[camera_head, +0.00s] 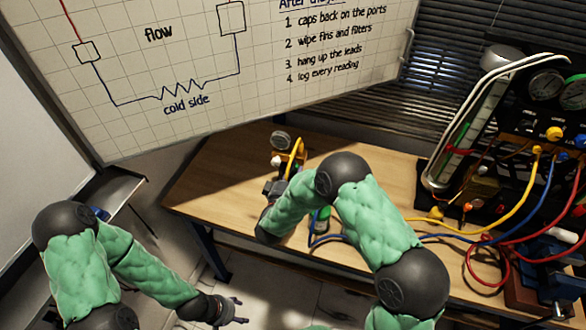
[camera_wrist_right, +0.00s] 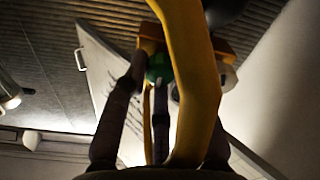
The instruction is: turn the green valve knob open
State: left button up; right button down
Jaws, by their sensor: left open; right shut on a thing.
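The gauge assembly (camera_head: 281,141) stands at the far left part of the wooden table, with a round gauge, an orange-brown body and a yellow hose (camera_head: 295,155). My right gripper (camera_head: 278,184) is at its near side and hides the knob there. In the right wrist view, the green valve knob (camera_wrist_right: 160,68) shows between the two fingers of my right gripper (camera_wrist_right: 178,75), which is shut on it. The yellow hose (camera_wrist_right: 192,70) crosses in front and hides part of the right finger and knob. My left gripper (camera_head: 238,311) is open and empty, low above the floor.
The wooden table (camera_head: 221,178) has clear surface left of the assembly. A manifold panel with gauges (camera_head: 545,88) and several coloured hoses (camera_head: 490,222) fills the right side. A whiteboard (camera_head: 200,60) stands behind. A blue hose (camera_head: 325,240) lies near my right forearm.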

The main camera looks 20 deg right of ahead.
jog(key=shift+f, duration=0.1)
dwell(0.3)
jog(key=c, duration=1)
grip_release()
jog(key=v, duration=1.2)
